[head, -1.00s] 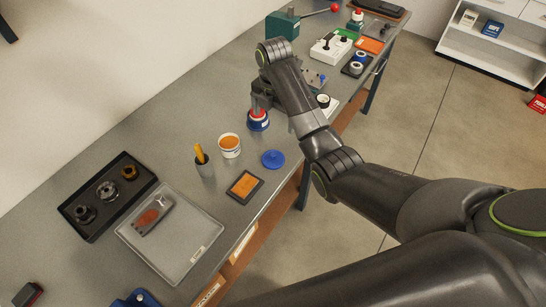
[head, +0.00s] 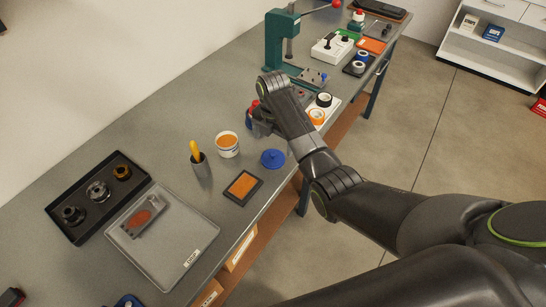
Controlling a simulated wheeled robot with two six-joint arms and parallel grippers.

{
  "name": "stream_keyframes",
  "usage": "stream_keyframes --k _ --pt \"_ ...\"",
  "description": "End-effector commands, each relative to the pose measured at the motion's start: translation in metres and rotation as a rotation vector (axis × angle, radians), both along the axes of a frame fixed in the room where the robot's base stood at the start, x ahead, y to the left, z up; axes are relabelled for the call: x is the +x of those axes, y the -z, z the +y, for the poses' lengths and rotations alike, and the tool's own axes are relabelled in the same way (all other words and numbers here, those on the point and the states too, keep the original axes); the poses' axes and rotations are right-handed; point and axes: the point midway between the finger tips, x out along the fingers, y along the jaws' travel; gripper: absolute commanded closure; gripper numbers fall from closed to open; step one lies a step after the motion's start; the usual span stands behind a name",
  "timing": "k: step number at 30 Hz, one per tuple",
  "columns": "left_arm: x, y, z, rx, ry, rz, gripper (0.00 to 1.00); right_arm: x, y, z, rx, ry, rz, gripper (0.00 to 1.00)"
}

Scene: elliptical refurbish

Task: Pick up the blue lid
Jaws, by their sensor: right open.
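The blue lid (head: 272,158) lies flat on the grey workbench, a round disc with a small knob on top. It is to the right of a white tub with orange contents (head: 228,144). My right gripper (head: 257,127) is above the bench, behind and a little left of the lid, apart from it. It is open, and its fingers are partly hidden by my own wrist. A red and blue object (head: 254,104) shows beside the gripper, mostly hidden by it. My left gripper is not in view.
A black tray with metal parts (head: 60,190) and a grey tray (head: 190,236) lie left. A green press (head: 273,45) stands behind.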

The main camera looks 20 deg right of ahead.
Motion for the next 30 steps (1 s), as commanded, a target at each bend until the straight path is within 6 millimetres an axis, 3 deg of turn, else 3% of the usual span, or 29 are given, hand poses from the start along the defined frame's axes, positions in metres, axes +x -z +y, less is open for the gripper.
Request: stream_keyframes --k 5,10,15,24,30 --pt "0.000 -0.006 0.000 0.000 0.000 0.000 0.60 -0.002 0.010 0.001 0.000 -0.001 0.003 0.03" --pt "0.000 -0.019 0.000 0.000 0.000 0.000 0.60 -0.007 0.034 0.002 0.000 -0.001 0.005 0.03" --pt "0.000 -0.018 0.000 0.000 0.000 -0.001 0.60 -0.006 0.052 0.002 0.000 -0.001 0.002 0.03" --pt "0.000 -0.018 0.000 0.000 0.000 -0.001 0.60 -0.006 0.057 0.002 0.000 -0.001 0.000 0.03" --pt "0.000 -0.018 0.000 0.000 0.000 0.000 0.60 -0.006 0.056 0.002 0.000 -0.001 0.000 0.29"
